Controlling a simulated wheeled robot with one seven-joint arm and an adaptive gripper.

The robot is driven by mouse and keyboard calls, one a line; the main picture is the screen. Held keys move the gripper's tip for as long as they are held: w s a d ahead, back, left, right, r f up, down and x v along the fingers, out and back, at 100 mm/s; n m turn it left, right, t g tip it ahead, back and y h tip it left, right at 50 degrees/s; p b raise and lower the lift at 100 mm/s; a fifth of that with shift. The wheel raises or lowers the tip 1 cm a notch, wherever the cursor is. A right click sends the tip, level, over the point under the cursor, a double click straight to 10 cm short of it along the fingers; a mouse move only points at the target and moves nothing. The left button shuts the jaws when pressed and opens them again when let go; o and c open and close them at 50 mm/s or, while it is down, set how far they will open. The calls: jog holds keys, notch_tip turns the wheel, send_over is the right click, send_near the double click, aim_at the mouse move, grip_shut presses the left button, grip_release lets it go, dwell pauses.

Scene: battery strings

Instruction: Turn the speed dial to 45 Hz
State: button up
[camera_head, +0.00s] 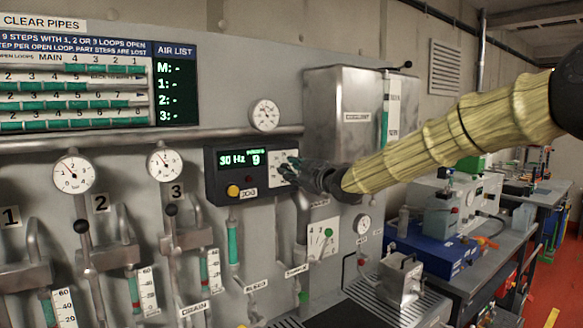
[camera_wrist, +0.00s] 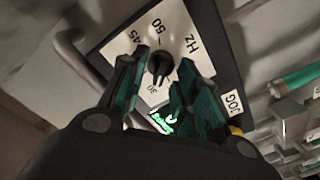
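The speed dial (camera_wrist: 160,66) is a small black knob on a white plate in the wrist view. The plate carries the labels 45, 50, Hz and 30; other labels are hidden by my fingers. My gripper (camera_wrist: 166,76) is open, with one green-padded finger on each side of the knob and gaps visible between. In the head view my gripper (camera_head: 294,172) is at the right part of the black control box (camera_head: 236,199) and covers the knob. The display (camera_head: 242,160) reads 30 Hz and 9.
A yellow button (camera_head: 233,190) and a JOG label sit below the display. A steel tank (camera_head: 345,110) is just above and right of my gripper. Pressure gauges (camera_head: 165,163), levers and pipes line the wall to the left. Benches with equipment stand to the right.

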jog(key=shift+w+a, duration=0.1)
grip_shut()
dwell(0.4)
